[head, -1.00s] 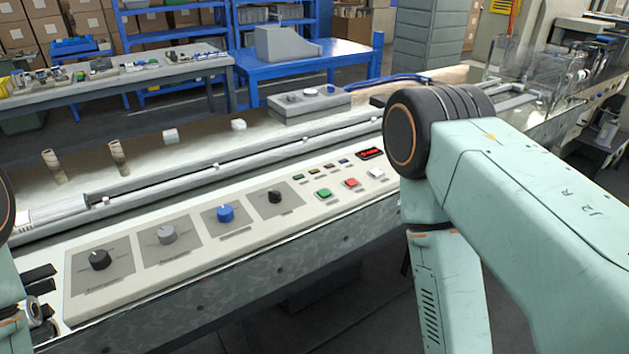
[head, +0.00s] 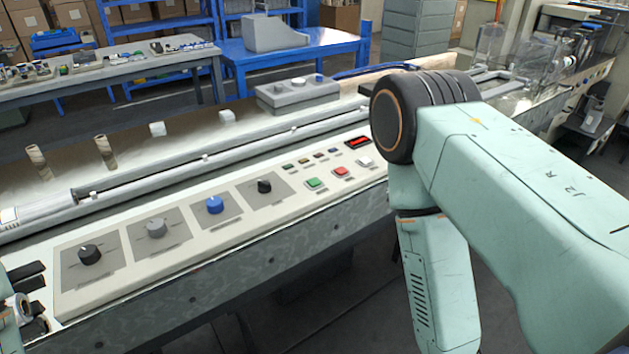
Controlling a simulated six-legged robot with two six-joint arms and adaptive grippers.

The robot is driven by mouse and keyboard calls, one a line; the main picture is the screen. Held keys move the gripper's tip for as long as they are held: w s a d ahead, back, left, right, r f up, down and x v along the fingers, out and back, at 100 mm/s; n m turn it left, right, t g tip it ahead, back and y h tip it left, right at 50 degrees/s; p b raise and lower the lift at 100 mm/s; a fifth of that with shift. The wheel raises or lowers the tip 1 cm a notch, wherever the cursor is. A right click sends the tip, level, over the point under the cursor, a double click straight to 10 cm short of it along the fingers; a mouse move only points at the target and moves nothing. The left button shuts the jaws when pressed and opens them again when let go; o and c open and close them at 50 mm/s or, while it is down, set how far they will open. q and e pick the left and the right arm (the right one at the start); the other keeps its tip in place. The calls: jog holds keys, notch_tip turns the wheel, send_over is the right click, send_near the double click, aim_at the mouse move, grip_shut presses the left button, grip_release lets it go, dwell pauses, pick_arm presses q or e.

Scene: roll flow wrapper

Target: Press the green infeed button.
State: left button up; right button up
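Several knobs, including a blue knob (head: 214,205), stand on the panel left of the buttons. A red display (head: 358,142) is above them. Behind runs a conveyor with white blocks and brown rolls. A grey box (head: 297,91) stands farther back.

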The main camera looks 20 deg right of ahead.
grip_shut()
dwell(1.2)
